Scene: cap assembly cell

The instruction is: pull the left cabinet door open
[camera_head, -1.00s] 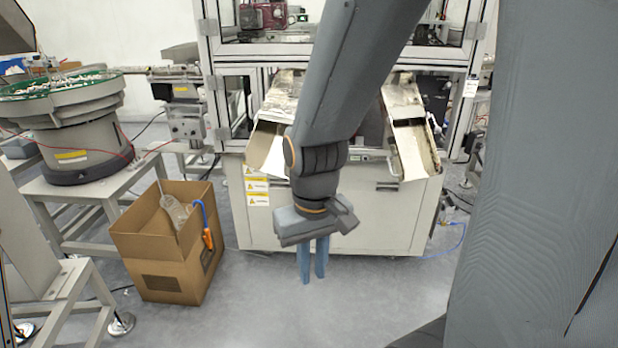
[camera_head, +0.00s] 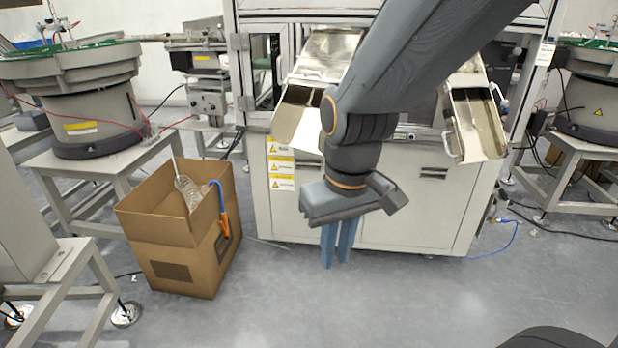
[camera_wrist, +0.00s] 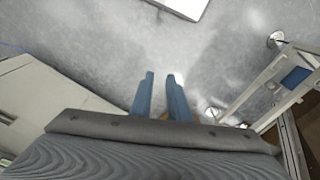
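The white cabinet (camera_head: 410,215) is the base of the machine ahead. Its left door (camera_head: 290,218) looks closed, with part of it hidden behind my arm and gripper. No handle of the left door is visible; a dark handle shows on the right part of the front. My gripper (camera_head: 337,265) points down in front of the cabinet, its two blue fingers slightly apart and empty. In the wrist view the fingers (camera_wrist: 161,76) have a clear gap with only floor between them. A pale cabinet-like body (camera_wrist: 45,105) shows at the left there.
A cardboard box (camera_head: 185,235) with an orange-handled tool on its rim stands left of the cabinet. A bowl feeder (camera_head: 90,110) on a metal stand is at the left. Two metal chutes (camera_head: 480,115) jut out above the cabinet front. The floor (camera_head: 400,300) before the cabinet is clear.

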